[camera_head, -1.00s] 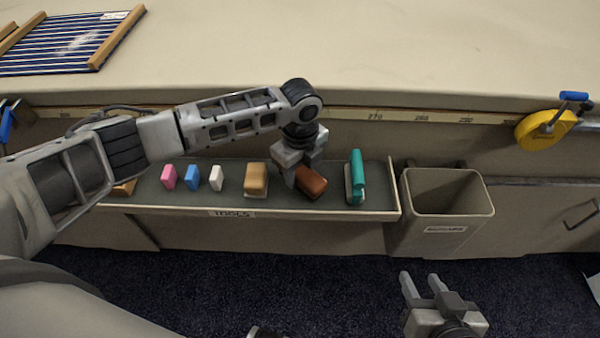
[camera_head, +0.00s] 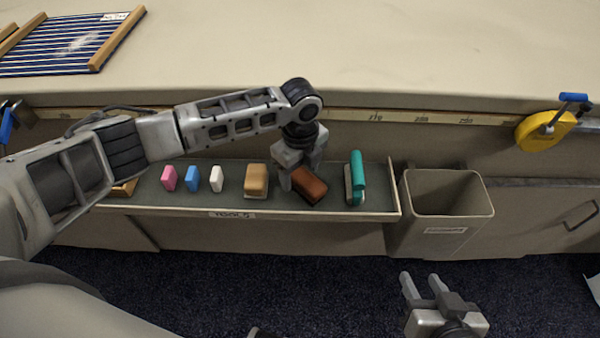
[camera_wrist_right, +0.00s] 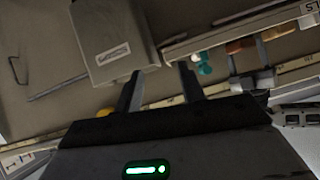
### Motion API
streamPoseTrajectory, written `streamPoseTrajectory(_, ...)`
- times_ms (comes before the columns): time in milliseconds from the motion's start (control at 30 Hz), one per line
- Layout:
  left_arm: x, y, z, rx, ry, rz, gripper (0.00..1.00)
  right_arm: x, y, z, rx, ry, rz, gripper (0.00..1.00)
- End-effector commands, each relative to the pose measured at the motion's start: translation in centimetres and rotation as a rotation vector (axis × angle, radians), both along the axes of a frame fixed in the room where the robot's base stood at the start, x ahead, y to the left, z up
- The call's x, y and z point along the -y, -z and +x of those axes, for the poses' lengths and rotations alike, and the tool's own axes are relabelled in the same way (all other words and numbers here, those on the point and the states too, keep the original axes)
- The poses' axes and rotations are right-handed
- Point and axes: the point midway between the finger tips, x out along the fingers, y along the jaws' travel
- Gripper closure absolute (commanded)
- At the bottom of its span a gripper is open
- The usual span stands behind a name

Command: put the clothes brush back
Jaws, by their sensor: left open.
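The brown brush (camera_head: 309,185), which looks like the clothes brush, lies at an angle in the tool tray (camera_head: 150,208), between a tan block-shaped brush (camera_head: 256,179) and a teal-handled tool (camera_head: 357,172). My left gripper (camera_head: 292,177) is open at its upper left end, pointing down into the tray. Its fingers partly overlap the brush in view, and I cannot tell whether they touch it. My right gripper (camera_head: 420,284) is open and empty, low in front of the bin. Its spread fingers also show in the right wrist view (camera_wrist_right: 160,80).
Pink (camera_head: 169,178), blue (camera_head: 191,179) and white (camera_head: 215,179) small blocks stand in the tray's left part. A grey bin (camera_head: 448,222) stands right of the tray. A yellow tape tool (camera_head: 540,132) hangs at the table edge. The tabletop (camera_head: 350,50) is mostly clear.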

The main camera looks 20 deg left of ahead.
Motion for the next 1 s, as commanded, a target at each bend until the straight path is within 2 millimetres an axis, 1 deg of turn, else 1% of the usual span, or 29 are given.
streamPoseTrajectory(33, 0.0, -1.2, 0.1, 0.004, 0.001, -0.002, 0.37, 0.0, -0.2, 0.0, 0.0, 0.0, -0.001, 0.6)
streamPoseTrajectory(300, 0.0, -7.1, 0.1, 0.004, -0.001, -0.002, 0.37, 0.1, -0.3, -0.1, -0.006, -0.001, -0.01, 0.6)
streamPoseTrajectory(400, 0.0, -8.7, 0.1, 0.003, 0.0, -0.001, 0.37, 0.1, -0.3, -0.2, -0.008, -0.001, -0.013, 0.6)
streamPoseTrajectory(500, 0.0, -9.9, 0.1, 0.002, -0.001, -0.001, 0.37, 0.1, -0.2, -0.1, -0.01, -0.003, -0.015, 0.6)
streamPoseTrajectory(667, 0.0, -10.6, 0.0, 0.0, -0.001, 0.0, 0.37, 0.1, 0.0, -0.1, -0.012, -0.003, -0.018, 0.6)
streamPoseTrajectory(1000, 0.0, -10.6, 0.0, 0.0, -0.001, 0.0, 0.37, 0.1, 0.0, -0.1, -0.011, -0.005, -0.02, 0.6)
